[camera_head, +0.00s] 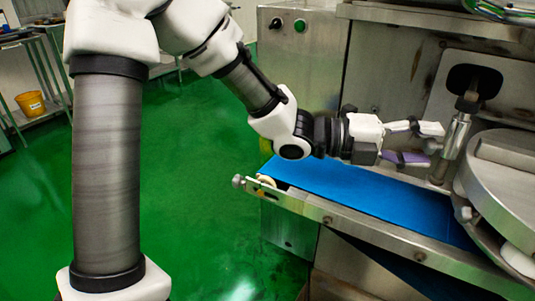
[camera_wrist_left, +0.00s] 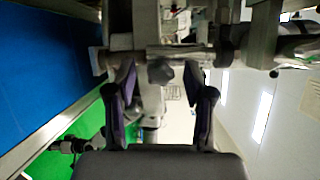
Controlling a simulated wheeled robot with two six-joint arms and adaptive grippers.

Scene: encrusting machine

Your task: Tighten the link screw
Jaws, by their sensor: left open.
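My left gripper (camera_head: 428,144) reaches in from the left over the blue belt, in front of the machine's metal link rod (camera_head: 456,136). It is open, with one finger above the other in the head view. In the head view the knob is too small to make out clearly. My right gripper is not in view.
A blue conveyor belt (camera_head: 340,187) with a metal side rail (camera_head: 335,222) runs below the gripper. A round metal disc (camera_head: 510,190) stands close at the right. A steel cabinet (camera_head: 300,80) is behind. The green floor at left is open.

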